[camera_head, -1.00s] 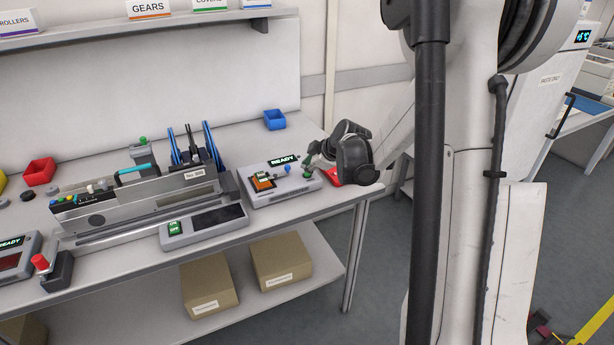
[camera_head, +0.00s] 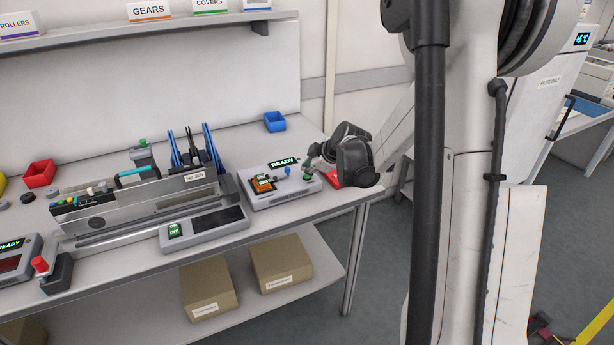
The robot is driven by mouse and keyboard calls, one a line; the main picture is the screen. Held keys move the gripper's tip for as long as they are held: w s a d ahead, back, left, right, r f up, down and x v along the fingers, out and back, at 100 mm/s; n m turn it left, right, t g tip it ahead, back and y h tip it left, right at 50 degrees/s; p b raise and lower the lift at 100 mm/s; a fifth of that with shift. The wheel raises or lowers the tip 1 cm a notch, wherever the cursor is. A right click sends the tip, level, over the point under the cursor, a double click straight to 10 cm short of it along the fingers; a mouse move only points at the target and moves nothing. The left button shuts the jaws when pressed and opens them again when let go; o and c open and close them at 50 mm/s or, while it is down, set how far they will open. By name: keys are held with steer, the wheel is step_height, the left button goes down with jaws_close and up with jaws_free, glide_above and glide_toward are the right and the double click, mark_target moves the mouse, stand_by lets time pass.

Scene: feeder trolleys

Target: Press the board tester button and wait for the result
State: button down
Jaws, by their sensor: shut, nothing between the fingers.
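The board tester (camera_head: 290,198) is a grey box near the right end of the bench, with a dark display reading READY in green. An orange and dark board (camera_head: 262,184) sits in its holder, with a blue-knobbed lever (camera_head: 287,171) beside it. A green button (camera_head: 307,177) is on the tester's right part. My gripper (camera_head: 309,170) is shut and empty, its fingertips just above or at the green button; I cannot tell if they touch. The dark gripper body is to the right of the fingertips and partly covers a red thing (camera_head: 361,177).
A long grey feeder unit (camera_head: 140,208) and an ON/OFF panel (camera_head: 205,228) stand left of the tester. A blue bin (camera_head: 274,121) stands behind, a red bin (camera_head: 40,173) at far left. Cardboard boxes (camera_head: 280,262) sit on the lower shelf.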

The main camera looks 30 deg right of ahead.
mark_target(307, 176)
steer(key=shift+f, duration=0.1)
steer(key=shift+f+b, duration=0.4)
steer(key=shift+b, duration=0.15)
steer(key=shift+f+b, duration=0.35)
steer(key=shift+b, duration=0.05)
stand_by(0.7)
steer(key=shift+r, duration=0.1)
steer(key=shift+r+p, duration=0.45)
steer(key=shift+r, duration=0.3)
steer(key=shift+r, duration=0.1)
steer(key=shift+r+p, duration=1.4)
steer(key=shift+r, duration=1)
stand_by(2.1)
